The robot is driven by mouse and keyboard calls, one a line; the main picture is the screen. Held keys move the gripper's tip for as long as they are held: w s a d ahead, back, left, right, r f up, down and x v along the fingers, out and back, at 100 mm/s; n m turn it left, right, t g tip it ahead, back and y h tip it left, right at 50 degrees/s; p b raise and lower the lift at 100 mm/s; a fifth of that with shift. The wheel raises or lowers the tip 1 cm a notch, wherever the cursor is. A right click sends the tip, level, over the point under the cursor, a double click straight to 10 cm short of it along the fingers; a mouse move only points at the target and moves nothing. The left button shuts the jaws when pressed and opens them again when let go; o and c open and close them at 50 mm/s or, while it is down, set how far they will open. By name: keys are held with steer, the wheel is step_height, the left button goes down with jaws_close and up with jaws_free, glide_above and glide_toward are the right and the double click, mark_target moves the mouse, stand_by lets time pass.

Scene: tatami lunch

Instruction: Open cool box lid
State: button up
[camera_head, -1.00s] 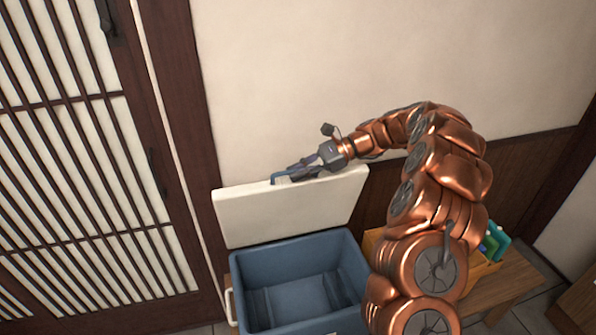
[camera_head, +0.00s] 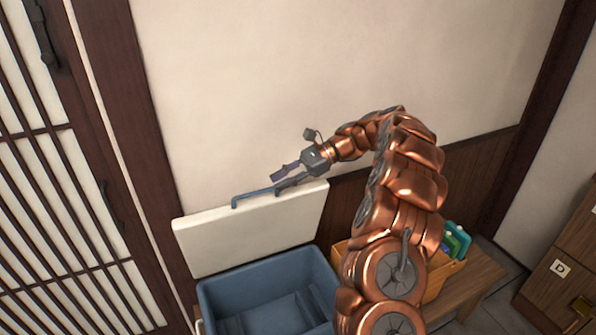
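The cool box (camera_head: 322,262) is a blue tub standing against the wall. Its white lid (camera_head: 250,230) stands upright at the back, and the tub's open inside shows no contents. A blue bar handle (camera_head: 252,196) runs along the lid's upper edge. My gripper (camera_head: 274,183) is at the right end of the handle, just above the lid's edge. Its two fingers are spread apart with nothing visible between them. The lower finger is close to the handle's end; I cannot tell whether they touch.
An orange crate (camera_head: 437,284) with green and blue items (camera_head: 456,240) stands right of the cool box on a wooden bench (camera_head: 482,277). A slatted sliding door (camera_head: 60,220) is at the left. A wooden cabinet (camera_head: 565,270) is at the far right. The wall above is clear.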

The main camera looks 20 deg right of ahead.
steer(key=shift+v, duration=1.9)
steer(key=shift+d+r, duration=0.15)
steer(key=shift+d, duration=0.3)
steer(key=shift+d, duration=0.15)
